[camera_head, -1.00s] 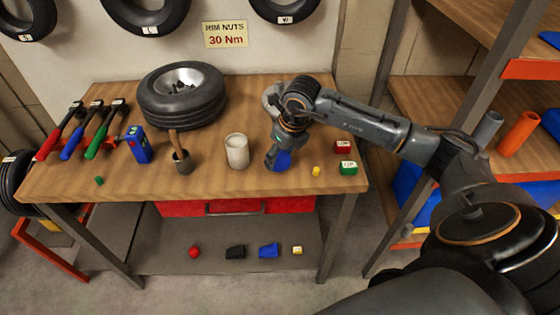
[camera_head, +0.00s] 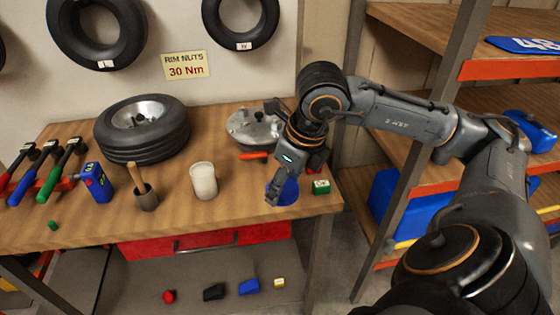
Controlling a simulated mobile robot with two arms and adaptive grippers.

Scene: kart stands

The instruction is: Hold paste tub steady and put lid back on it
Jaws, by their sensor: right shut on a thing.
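The paste tub appears to be the pale, round, upright container (camera_head: 204,182) on the workbench, with its top uncovered. My right gripper (camera_head: 273,192) is to the right of the tub, near the bench's front edge. It is shut on a round blue piece (camera_head: 288,191), which looks like the lid and is tilted. The gripper hides part of it. I cannot tell how high the lid is above the bench. My left gripper is not in view.
A brush in a grey pot (camera_head: 146,196) and a blue box (camera_head: 97,182) stand left of the tub. A wheel (camera_head: 143,128) lies behind. A green block (camera_head: 321,187) and a metal device (camera_head: 255,125) are near my right arm.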

